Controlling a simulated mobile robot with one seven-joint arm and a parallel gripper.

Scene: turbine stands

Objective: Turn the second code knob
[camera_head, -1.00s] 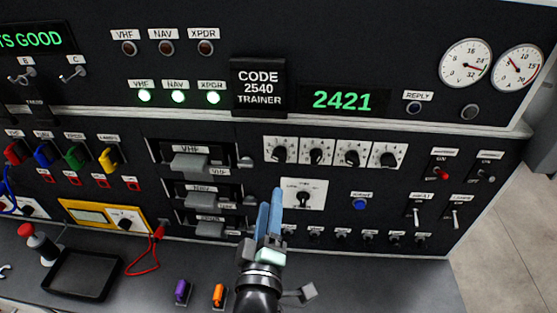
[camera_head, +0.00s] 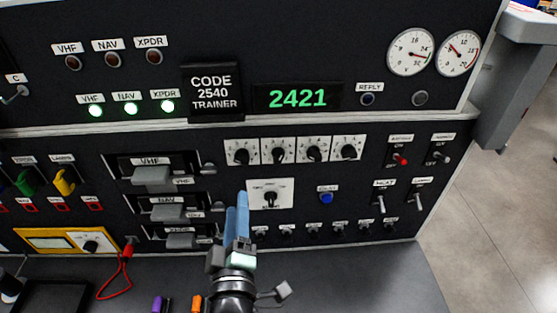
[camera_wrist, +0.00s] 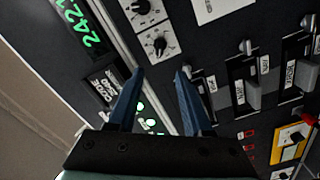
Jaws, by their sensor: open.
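The second code knob (camera_head: 277,152) is a black dial on a white plate, second from the left in a row under the green 2421 display (camera_head: 298,97). My gripper (camera_head: 236,203) has blue fingers and is below and left of that knob in the head view, apart from it. In the wrist view my gripper (camera_wrist: 160,71) is open with nothing between the fingers. Two code knobs show past the fingertips there; the upper one, cut by the top edge, looks like the second knob (camera_wrist: 139,7). The first code knob (camera_wrist: 158,44) is nearer the fingertips.
A sign (camera_head: 214,91) reads CODE 2540 TRAINER. A selector knob on a white plate (camera_head: 270,194) is just right of my fingers. Handled VHF, NAV and XPDR units (camera_head: 152,176) are to the left. A blue button (camera_head: 327,198) and switches are to the right.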

